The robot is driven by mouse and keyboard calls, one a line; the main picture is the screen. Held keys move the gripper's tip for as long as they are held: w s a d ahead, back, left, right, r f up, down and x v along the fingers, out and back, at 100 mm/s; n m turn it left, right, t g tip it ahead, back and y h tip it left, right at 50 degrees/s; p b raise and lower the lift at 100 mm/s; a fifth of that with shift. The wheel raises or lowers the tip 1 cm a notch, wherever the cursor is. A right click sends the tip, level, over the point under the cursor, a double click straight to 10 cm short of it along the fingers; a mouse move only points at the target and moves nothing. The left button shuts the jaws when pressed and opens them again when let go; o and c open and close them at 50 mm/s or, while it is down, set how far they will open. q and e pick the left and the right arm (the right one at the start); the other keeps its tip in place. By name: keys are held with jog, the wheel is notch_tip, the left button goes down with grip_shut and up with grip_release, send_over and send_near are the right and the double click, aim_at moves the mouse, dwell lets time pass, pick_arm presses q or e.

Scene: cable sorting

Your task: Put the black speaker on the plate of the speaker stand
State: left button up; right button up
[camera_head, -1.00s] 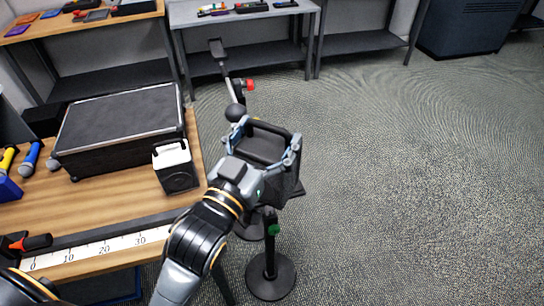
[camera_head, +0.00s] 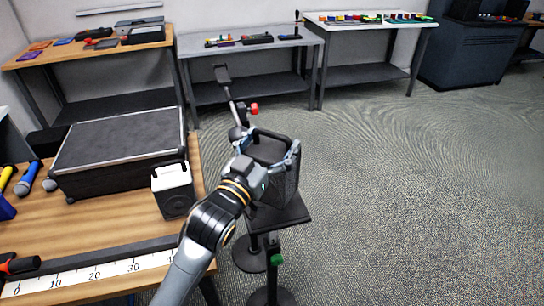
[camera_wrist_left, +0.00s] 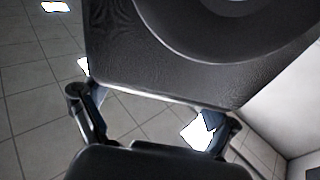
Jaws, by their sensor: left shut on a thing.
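My left gripper (camera_head: 268,150) is shut on the black speaker (camera_head: 286,182), with a finger on either side of it. In the left wrist view the speaker (camera_wrist_left: 165,60) fills the top, between the fingers. The speaker is over the back part of the square black plate (camera_head: 290,214) of the speaker stand (camera_head: 274,258), whose pole has a green knob. The plate's front part is bare. I cannot tell whether the speaker touches the plate. My right gripper is not in view.
A white-topped speaker (camera_head: 174,190) and a large black case (camera_head: 120,150) stand on the wooden table (camera_head: 100,215) at left. Another stand with a red knob (camera_head: 254,108) is just behind the held speaker. The floor (camera_head: 400,200) at right is clear.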

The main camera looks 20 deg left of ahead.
aim_at(272, 145)
pick_arm(q)
jog(key=w+f, duration=0.1)
jog(key=w+a+f, duration=0.1)
jog(key=w+f, duration=0.1)
jog(key=shift+f, duration=0.25)
notch_tip(272, 145, down, 3)
jog(key=shift+w+r, duration=0.1)
jog(key=shift+w, duration=0.05)
jog(key=shift+f, duration=0.35)
jog(key=o, duration=1.6)
jog(key=shift+f, duration=0.2)
jog(key=shift+o, duration=0.2)
